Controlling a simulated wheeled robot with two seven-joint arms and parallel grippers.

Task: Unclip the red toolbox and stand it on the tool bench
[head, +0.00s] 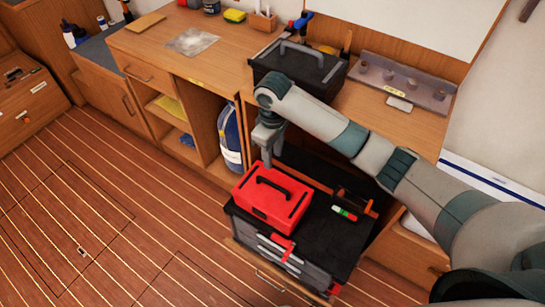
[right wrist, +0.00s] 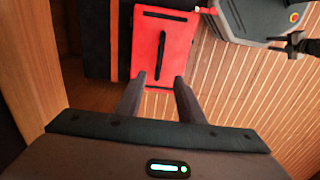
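The red toolbox (head: 262,208), with a black handle on its lid, sits upright on the black top of a grey drawer unit (head: 328,238). A red strip (head: 287,249) hangs at the unit's front; whether it is a clip or strap I cannot tell. My right gripper (head: 267,162) points down above the toolbox's far edge. The wooden tool bench (head: 215,70) stands behind. My left gripper is not in view.
A black toolbox (head: 299,66) stands on the bench, with a grey rack (head: 405,83) to its right. A clear bag (head: 191,41) lies on the left part, with bare wood around it. A green-and-red marker (head: 344,213) lies beside the red toolbox. A blue cylinder (head: 230,135) stands under the bench.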

